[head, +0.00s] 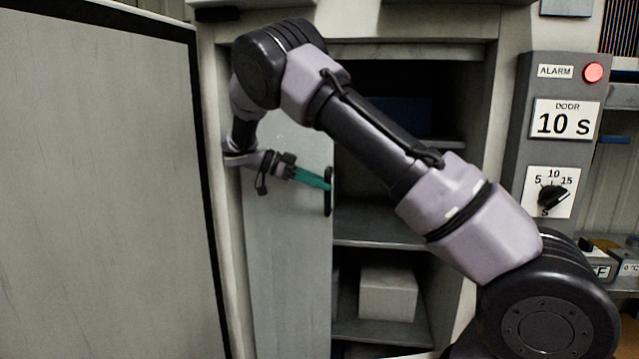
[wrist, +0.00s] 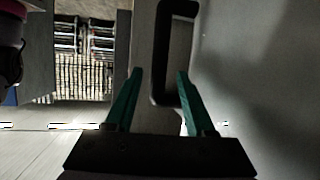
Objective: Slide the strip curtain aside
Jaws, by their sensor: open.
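The strip curtain (head: 287,255) is a pale grey panel covering the left part of the cabinet opening. A black upright handle (head: 328,192) sits on its right edge. In the wrist view the handle (wrist: 162,88) is a dark loop ahead of my fingers, with a grey surface on its right. My gripper (head: 316,180) has teal fingers pointing right at the handle. In the wrist view my gripper (wrist: 154,74) is open, with the handle's lower part in line with the gap between the fingertips. Whether the fingers touch it cannot be told.
A large door (head: 100,190) stands open at the left. Right of the curtain the cabinet is open, with dark shelves (head: 375,232) and a pale box (head: 388,294) low down. A control panel (head: 520,130) with a lit red alarm lamp (head: 593,72) and a dial (head: 552,197) is at the right.

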